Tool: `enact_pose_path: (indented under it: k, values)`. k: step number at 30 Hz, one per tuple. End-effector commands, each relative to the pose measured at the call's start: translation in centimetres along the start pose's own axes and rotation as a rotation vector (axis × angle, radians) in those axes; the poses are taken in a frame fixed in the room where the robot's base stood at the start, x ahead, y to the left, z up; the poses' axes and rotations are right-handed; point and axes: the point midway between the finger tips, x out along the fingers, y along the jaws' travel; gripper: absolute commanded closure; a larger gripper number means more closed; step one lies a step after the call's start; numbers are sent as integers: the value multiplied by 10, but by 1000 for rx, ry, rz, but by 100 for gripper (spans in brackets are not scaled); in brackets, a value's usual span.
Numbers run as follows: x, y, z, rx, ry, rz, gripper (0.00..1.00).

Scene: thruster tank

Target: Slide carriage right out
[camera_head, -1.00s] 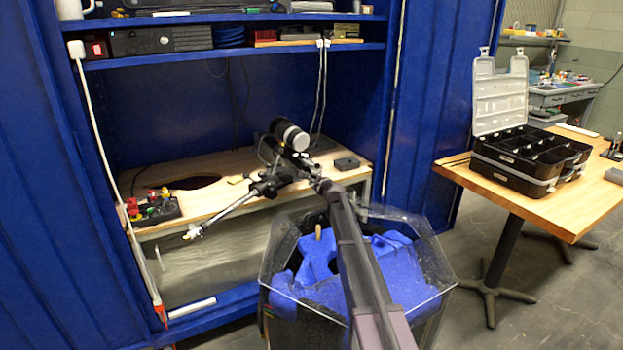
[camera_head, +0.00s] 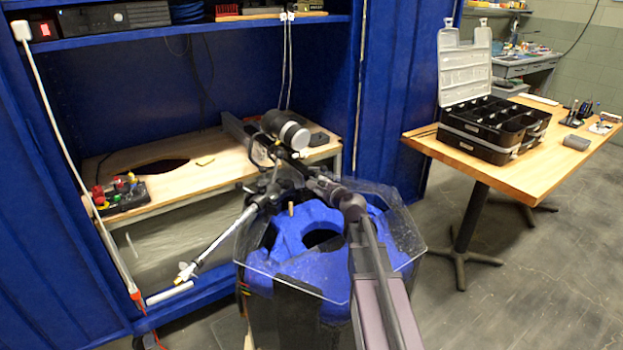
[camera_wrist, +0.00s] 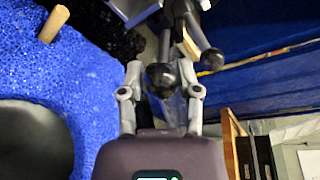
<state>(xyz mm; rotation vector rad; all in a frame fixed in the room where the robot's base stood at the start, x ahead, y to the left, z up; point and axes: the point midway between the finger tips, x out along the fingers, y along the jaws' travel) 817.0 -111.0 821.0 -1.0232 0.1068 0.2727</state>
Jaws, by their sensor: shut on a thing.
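The carriage carries a black cylinder with a silver band (camera_head: 287,131) at the front right of the wooden bench in the cabinet. A thin silver rod (camera_head: 215,245) with a brass-coloured tip slants down to the left beside it, past the bench's front edge. My gripper (camera_wrist: 162,88) is shut around a dark round knob (camera_wrist: 160,77) in the wrist view; a grey shaft runs beyond the knob. In the head view my gripper (camera_head: 284,158) is small and partly hidden among dark parts just below the cylinder, so the exact contact does not show there.
A clear-topped tank with blue filling (camera_head: 335,265) stands in front of the bench, under my arm. A red-and-black control box (camera_head: 118,193) is at the bench's left. A wooden table (camera_head: 545,165) with an open black case (camera_head: 490,130) stands right. Grey floor lies between.

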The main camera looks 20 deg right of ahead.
Motion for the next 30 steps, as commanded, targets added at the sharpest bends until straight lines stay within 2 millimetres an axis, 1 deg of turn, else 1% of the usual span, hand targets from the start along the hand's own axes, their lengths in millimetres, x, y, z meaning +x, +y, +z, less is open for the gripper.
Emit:
enact_pose_path:
  k: [1,6,17,18,20,21,30]
  values:
    - [-8,2,-1,0,-1,2,100]
    - [-15,2,-3,-1,-1,2,100]
    - [-15,2,-4,-1,-1,2,100]
    - [-15,2,-4,-1,-1,2,44]
    - [-15,2,-4,-1,-1,1,27]
    - [-15,2,-4,0,-1,1,21]
    - [-15,2,-4,0,-1,1,21]
